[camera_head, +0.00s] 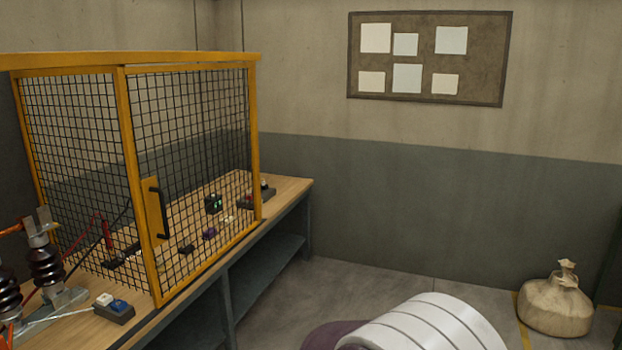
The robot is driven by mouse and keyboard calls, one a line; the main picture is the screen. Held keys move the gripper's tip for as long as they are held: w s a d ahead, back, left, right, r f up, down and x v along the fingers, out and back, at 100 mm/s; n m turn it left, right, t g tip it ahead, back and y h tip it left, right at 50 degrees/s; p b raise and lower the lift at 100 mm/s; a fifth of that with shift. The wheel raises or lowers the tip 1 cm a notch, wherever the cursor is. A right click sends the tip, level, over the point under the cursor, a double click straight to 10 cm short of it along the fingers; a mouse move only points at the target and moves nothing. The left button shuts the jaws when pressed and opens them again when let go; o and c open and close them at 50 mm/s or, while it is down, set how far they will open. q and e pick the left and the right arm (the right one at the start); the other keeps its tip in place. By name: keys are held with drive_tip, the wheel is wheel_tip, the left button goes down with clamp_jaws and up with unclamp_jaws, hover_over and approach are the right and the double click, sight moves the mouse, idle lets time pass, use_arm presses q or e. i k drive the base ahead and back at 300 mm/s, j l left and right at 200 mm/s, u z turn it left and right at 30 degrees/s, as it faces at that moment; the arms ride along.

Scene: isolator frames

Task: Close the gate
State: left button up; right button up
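The gate (152,223) is a yellow-framed black mesh panel on the cage, with a yellow plate and a black upright handle (160,209) near its left edge. Its bottom edge runs roughly along the front edge of the workbench. Its left edge shows at the cage's near yellow upright. I cannot tell whether a gap or latch lies there. A second mesh panel (42,130) shows to its left, under the yellow top rail (60,61). Neither of my grippers is in view.
The wooden workbench (296,187) carries the cage, with small devices behind the mesh. Brown ribbed insulators (47,266) and a small switch box (115,308) stand at the near left. A tan sack (555,306) sits on the floor at right. Grey floor lies beside the bench.

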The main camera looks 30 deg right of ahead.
sight(153, 196)
drive_tip(key=z, duration=0.55)
drive_tip(key=i+l, duration=0.55)
drive_tip(key=i, duration=0.15)
drive_tip(key=i+l, duration=0.55)
drive_tip(key=i, duration=0.2)
